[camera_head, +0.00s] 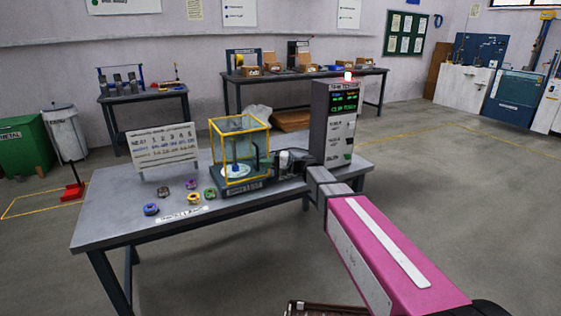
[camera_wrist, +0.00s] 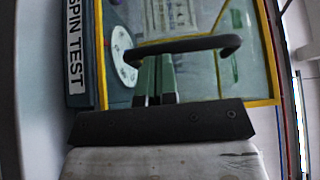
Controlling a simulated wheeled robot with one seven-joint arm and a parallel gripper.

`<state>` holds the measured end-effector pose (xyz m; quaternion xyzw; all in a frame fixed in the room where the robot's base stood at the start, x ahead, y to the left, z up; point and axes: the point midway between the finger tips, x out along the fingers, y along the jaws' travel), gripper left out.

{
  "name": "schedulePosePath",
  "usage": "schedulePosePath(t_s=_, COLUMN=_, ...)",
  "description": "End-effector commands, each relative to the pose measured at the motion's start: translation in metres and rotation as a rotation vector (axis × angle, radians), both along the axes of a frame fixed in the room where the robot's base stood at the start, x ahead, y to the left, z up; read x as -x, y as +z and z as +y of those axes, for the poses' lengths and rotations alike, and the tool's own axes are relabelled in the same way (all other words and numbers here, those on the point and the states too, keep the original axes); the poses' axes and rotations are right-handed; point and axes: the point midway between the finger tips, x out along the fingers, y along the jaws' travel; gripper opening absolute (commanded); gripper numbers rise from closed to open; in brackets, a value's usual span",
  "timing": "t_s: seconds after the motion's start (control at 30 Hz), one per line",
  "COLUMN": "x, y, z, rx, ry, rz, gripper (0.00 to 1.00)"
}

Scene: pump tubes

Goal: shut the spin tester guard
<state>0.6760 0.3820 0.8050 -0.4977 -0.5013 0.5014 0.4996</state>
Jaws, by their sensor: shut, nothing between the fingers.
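The spin tester (camera_head: 240,184) stands on the grey bench, its label at the left of the wrist view (camera_wrist: 76,50). Its guard (camera_head: 240,126) is a clear box with a yellow frame, standing over the white disc (camera_head: 235,171). The frame looks low on the base, but I cannot tell whether it is fully seated. A black handle (camera_wrist: 190,45) crosses the clear panel in the wrist view. My gripper (camera_wrist: 155,65) is shut and empty, its fingertips at or close to the handle; contact is unclear. In the head view it is at the guard's right side.
A tall grey tester cabinet (camera_head: 332,125) with a red lamp stands close right of my gripper. A white sign board (camera_head: 163,147) and several coloured rings (camera_head: 151,209) are on the bench to the left.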

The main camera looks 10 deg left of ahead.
Motion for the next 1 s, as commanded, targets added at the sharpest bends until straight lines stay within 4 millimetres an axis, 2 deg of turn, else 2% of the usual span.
schedulePosePath(t_s=0.1, x=0.009, y=0.0, z=0.014, rx=-0.001, ry=0.0, rz=0.0, gripper=0.0)
schedulePosePath(t_s=0.2, x=0.013, y=0.0, z=0.02, rx=0.0, ry=-0.001, rz=0.0, gripper=0.0)
schedulePosePath(t_s=0.7, x=0.017, y=0.0, z=0.025, rx=-0.001, ry=0.008, rz=0.0, gripper=0.0)
schedulePosePath(t_s=0.87, x=0.01, y=0.0, z=0.022, rx=-0.001, ry=0.006, rz=0.0, gripper=0.0)
schedulePosePath(t_s=1.0, x=-0.006, y=0.0, z=0.012, rx=-0.001, ry=-0.001, rz=0.0, gripper=0.0)
